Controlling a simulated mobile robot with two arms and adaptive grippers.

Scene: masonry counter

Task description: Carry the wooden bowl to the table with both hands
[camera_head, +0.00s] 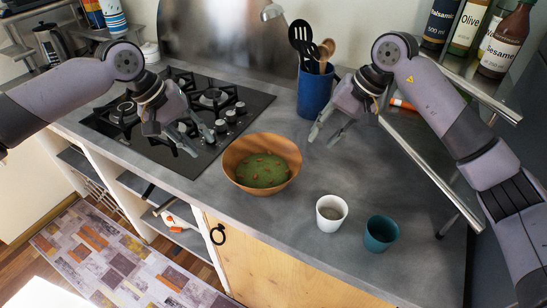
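The wooden bowl (239,174) stands upright on the grey counter and holds something green with small brown bits. My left gripper (204,146) is above the hob's edge, left of the bowl and apart from it, with its fingers spread open and empty. My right gripper (322,138) is above the counter to the right of the bowl, also open, empty and apart from it. No table that I can identify is in view.
A white cup (331,214) and a teal cup (381,234) stand right of the bowl near the counter's front. A blue utensil holder (314,92) stands behind. A black gas hob (245,105) lies left. Bottles (503,42) stand on a shelf at the upper right.

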